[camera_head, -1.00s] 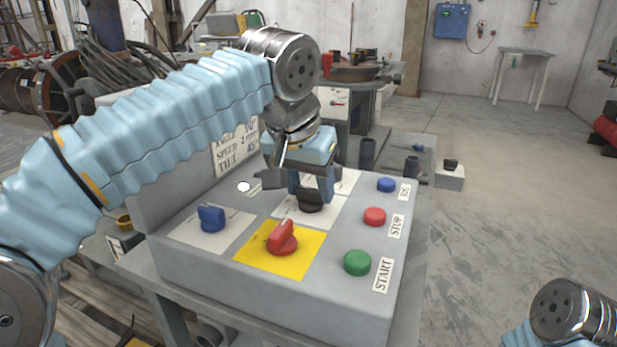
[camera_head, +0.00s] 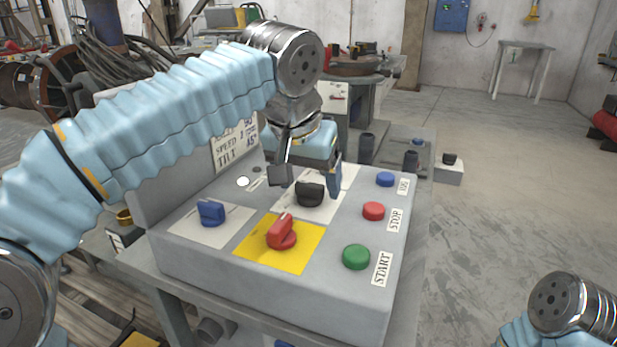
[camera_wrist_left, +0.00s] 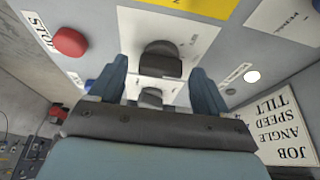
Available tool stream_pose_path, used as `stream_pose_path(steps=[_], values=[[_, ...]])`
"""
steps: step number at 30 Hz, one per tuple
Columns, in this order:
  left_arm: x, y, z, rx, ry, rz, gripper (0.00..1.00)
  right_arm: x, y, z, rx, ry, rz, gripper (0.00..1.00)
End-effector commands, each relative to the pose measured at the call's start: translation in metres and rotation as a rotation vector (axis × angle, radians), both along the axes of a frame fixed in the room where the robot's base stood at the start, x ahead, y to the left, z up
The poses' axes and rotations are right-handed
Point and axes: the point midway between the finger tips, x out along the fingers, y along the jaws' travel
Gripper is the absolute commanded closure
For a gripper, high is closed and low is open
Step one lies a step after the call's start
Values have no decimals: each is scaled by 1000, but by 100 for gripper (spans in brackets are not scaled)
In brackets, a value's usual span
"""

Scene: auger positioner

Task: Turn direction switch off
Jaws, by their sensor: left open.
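The grey control panel (camera_head: 200,258) carries several rotary switches. A black switch (camera_head: 311,194) on a white plate is near its middle; it also shows in the left wrist view (camera_wrist_left: 160,60). A red switch (camera_head: 282,233) sits on a yellow plate, and a blue switch (camera_head: 211,213) on a white plate to its left. I cannot read which one is labelled direction. My left gripper (camera_head: 307,182) is open, its fingers apart on either side behind and above the black switch, holding nothing. A second black switch (camera_wrist_left: 150,97) shows beyond, partly hidden by the gripper. My right gripper is out of view.
Blue (camera_head: 385,179), red (camera_head: 373,211) and green (camera_head: 356,257) push buttons line the panel's right side. A sign board (camera_head: 235,150) stands at its back left. A small white lamp (camera_head: 243,182) is near it.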

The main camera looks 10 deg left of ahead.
Motion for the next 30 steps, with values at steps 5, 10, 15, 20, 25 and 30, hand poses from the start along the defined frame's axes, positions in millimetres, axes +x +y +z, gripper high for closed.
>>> stream_pose_path(steps=[5,10,15,20,25,30], values=[[-1,0,4,0,-1,0,23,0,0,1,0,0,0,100],[-11,2,31,-3,-4,-1,23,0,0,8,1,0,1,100],[-27,5,71,-2,-4,-2,23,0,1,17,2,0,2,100],[-41,7,103,-3,-2,-2,23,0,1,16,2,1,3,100],[-49,9,121,-1,-1,-1,23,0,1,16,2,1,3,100],[-52,10,127,0,0,0,23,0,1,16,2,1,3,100]])
